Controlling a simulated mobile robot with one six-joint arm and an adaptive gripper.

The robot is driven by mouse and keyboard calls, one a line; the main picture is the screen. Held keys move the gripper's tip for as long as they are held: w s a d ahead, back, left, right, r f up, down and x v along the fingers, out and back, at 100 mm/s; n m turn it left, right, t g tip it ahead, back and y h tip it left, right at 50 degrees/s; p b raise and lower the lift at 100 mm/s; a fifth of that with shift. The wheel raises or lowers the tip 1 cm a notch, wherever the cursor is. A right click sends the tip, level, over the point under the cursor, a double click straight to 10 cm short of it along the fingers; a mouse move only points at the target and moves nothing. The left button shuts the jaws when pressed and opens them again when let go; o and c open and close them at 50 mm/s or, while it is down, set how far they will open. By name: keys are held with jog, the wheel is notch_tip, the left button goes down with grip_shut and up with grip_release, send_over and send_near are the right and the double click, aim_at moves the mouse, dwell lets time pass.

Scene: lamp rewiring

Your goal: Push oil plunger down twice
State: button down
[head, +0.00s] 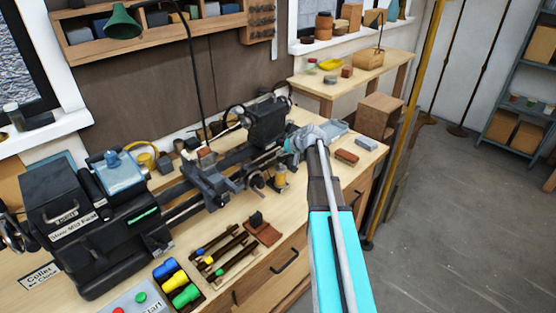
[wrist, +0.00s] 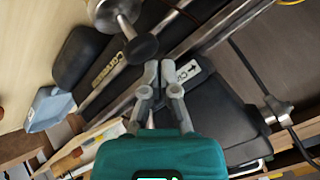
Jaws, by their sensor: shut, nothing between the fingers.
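A small yellow-and-dark canister (head: 280,180) stands upright at the front of the lathe in the head view. It may be the oiler with the plunger, but its top is too small to make out. My gripper (wrist: 160,68) is shut and empty in the wrist view, with its fingertips together over the dark lathe parts. In the head view my arm reaches in from the lower right to the lathe's right end, above the canister, and the fingers cannot be made out. I cannot tell whether the gripper touches anything. The wrist view does not clearly show the plunger.
The black lathe (head: 205,180) runs across the bench. A dark round knob (wrist: 142,47) is close to my fingertips. The floor at right is clear.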

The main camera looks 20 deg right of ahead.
aim_at(281, 158)
jog(key=shift+f+b, duration=1.25)
jog(key=shift+f, duration=0.05)
dwell(1.8)
jog(key=shift+r, duration=0.1)
jog(key=shift+r+p, duration=1.65)
jog(key=shift+p, duration=0.05)
jog(key=shift+r, duration=0.1)
jog(key=shift+r+p, duration=2.4)
jog(key=shift+p, duration=0.1)
jog(key=shift+r+p, duration=1.9)
jog(key=shift+p, duration=0.05)
